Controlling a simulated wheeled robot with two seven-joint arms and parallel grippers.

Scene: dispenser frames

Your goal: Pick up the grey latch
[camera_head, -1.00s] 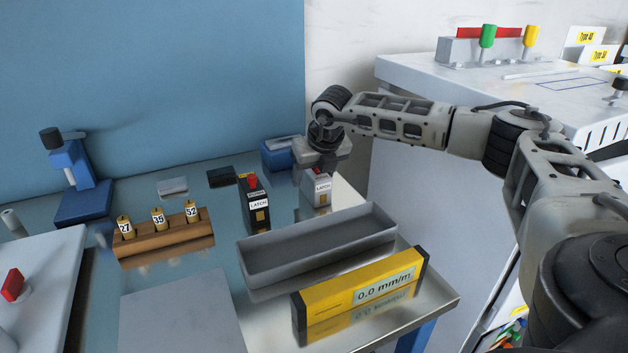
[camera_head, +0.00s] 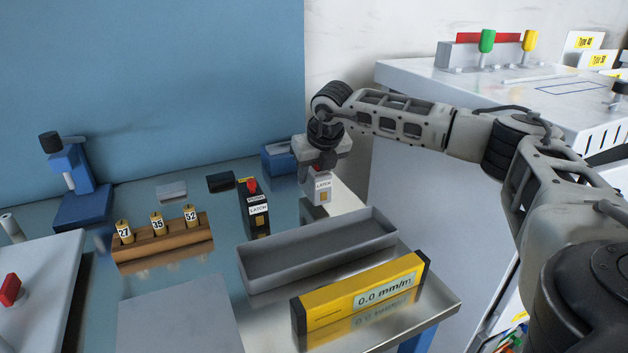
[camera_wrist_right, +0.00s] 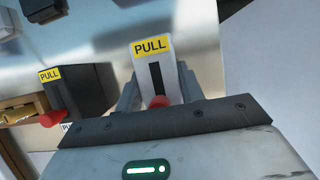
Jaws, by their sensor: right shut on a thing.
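The grey latch (camera_head: 321,189) is a small light block with a LATCH label, at the back right of the table in the head view. In the right wrist view the grey latch (camera_wrist_right: 156,72) shows a yellow PULL label, a dark slot and a red knob. My right gripper (camera_head: 319,172) is above it and shut on it, with a finger on either side in the wrist view. A black latch (camera_head: 257,212) with a red knob stands to its left, apart from the gripper. My left gripper is not in view.
A grey open tray (camera_head: 320,252) lies in front of the latch, with a yellow gauge (camera_head: 361,294) before it. A wooden block (camera_head: 163,243) with numbered weights stands left. A blue box (camera_head: 279,158) is behind the latches.

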